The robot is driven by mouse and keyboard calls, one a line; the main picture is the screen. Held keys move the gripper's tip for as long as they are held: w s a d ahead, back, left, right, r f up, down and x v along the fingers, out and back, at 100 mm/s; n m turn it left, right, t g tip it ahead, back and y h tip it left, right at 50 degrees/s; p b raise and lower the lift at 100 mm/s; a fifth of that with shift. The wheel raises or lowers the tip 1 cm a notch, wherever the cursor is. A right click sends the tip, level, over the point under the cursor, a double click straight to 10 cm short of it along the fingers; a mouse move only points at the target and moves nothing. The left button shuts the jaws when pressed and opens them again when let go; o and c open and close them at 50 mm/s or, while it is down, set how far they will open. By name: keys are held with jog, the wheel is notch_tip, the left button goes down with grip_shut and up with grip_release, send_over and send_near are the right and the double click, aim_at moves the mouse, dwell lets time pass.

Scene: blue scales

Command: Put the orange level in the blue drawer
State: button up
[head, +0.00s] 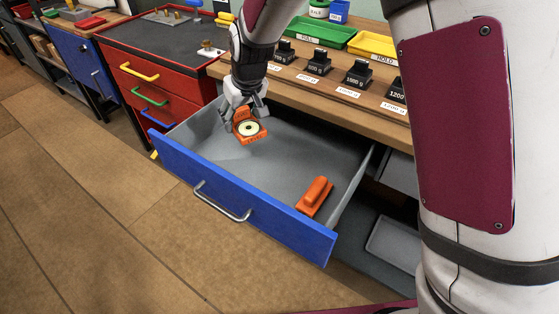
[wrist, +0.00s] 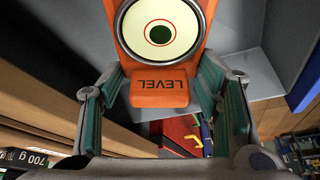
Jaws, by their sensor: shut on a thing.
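The orange level (head: 250,138) has a round white dial and is held in my gripper (head: 245,108) over the left back part of the open blue drawer (head: 240,190). In the wrist view the level (wrist: 160,88), marked LEVEL, sits between the two teal-padded fingers of my gripper (wrist: 160,90). The fingers press on its sides. The level appears above the drawer's grey floor; the exact height is hard to tell. The drawer is pulled out and has a metal handle on its blue front.
Another orange object (head: 315,196) lies in the drawer at its right. Black weights (head: 318,62) stand on the wooden bench (head: 300,85) behind, with a green tray (head: 320,32) and a yellow tray (head: 375,46). A red cabinet (head: 150,75) stands left of the drawer. The drawer's middle is bare.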

aim_at(243, 128)
jog(key=shift+w+a+f, duration=0.1)
jog(key=shift+a+f, duration=0.1)
jog(key=shift+a, duration=0.35)
jog(key=shift+a+f+b, duration=0.2)
jog(key=shift+b, duration=0.15)
notch_tip(243, 128, down, 10)
jog(key=shift+a+r+b, duration=0.1)
jog(key=shift+r+b, duration=0.15)
jog(key=shift+b, duration=0.5)
jog(key=shift+f, duration=0.2)
jog(key=o, duration=1.2)
jog(key=shift+o, duration=0.5)
jog(key=shift+r, duration=0.1)
jog(key=p+v, duration=0.2)
jog(key=v, duration=1)
jog(key=shift+r, duration=0.1)
